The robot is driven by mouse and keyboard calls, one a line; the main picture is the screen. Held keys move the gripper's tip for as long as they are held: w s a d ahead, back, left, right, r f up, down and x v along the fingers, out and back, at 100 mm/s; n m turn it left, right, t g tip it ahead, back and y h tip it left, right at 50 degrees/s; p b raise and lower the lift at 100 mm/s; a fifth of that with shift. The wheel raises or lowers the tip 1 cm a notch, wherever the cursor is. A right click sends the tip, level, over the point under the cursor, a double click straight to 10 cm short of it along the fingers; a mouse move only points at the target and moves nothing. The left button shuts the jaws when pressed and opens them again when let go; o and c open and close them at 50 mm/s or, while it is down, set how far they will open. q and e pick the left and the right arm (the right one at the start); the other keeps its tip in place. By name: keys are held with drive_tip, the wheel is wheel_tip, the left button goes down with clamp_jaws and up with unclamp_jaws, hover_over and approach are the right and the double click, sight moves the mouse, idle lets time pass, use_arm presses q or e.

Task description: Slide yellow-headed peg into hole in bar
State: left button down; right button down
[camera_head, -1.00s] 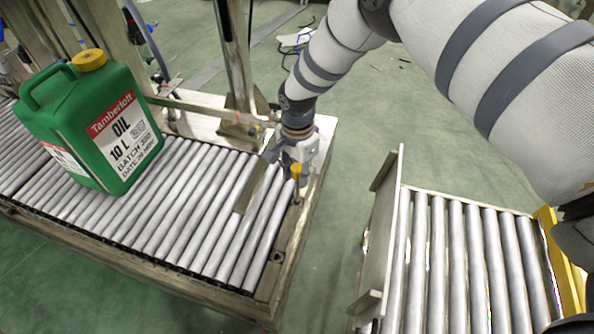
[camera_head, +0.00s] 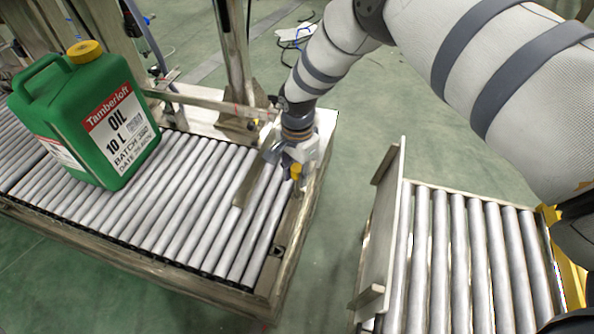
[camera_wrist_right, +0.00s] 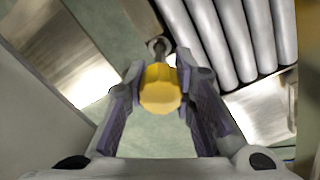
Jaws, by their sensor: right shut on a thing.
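The peg's yellow head (camera_head: 296,171) is at the near end of my right gripper (camera_head: 293,166), by the right end of the roller conveyor. In the right wrist view the yellow head (camera_wrist_right: 160,90) sits between the two fingers of my right gripper (camera_wrist_right: 158,84), which is shut on it. The peg's shaft is mostly hidden. A flat metal bar (camera_head: 247,186) lies over the rollers just left of the gripper. A small metal ring or eye (camera_wrist_right: 158,46) shows beyond the head in the wrist view. I cannot make out the bar's hole. My left gripper is not in view.
A green oil canister (camera_head: 95,122) stands on the rollers at the left. A metal post (camera_head: 233,60) rises behind the conveyor. A second roller table (camera_head: 410,192) with an upright plate stands at the right, across a floor gap.

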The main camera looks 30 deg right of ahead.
drive_tip(key=shift+f, duration=0.4)
drive_tip(key=c, duration=1.3)
unclamp_jaws()
wheel_tip(320, 180, up, 12)
drive_tip(key=shift+r, duration=0.1)
drive_tip(key=shift+s, duration=0.1)
